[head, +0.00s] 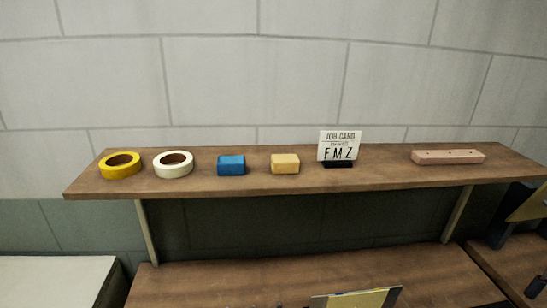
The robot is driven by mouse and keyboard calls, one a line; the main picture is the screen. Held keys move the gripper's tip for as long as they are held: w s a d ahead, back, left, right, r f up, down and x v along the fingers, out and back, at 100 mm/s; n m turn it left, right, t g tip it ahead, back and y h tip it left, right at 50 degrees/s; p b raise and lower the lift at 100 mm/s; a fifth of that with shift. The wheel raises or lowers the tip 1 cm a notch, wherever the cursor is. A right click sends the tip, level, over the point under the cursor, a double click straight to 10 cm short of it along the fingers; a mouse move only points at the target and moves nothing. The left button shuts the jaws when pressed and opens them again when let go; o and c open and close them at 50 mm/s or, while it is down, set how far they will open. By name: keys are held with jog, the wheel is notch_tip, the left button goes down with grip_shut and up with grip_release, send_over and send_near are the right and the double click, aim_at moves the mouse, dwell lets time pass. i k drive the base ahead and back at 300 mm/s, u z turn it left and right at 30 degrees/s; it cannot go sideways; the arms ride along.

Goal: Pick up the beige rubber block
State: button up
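A beige block (285,164), small with rounded edges and a yellowish tint, sits on the upper wooden shelf (225,190) near its middle. It is just right of a similar-sized blue block (231,166), with a gap between them. Nothing touches the beige block or covers it. My gripper does not show clearly anywhere in the head view, so its place relative to the block cannot be seen.
On the shelf are a yellow tape roll (105,170), a white tape roll (160,171), a job card (339,145) reading "F M Z" and a long pinkish bar (448,157) with holes. Below is a wooden bench (230,280). A tiled wall (210,80) stands behind.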

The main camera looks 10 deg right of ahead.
aim_at(281, 163)
jog(key=i, duration=1.35)
jog(key=z, duration=0.1)
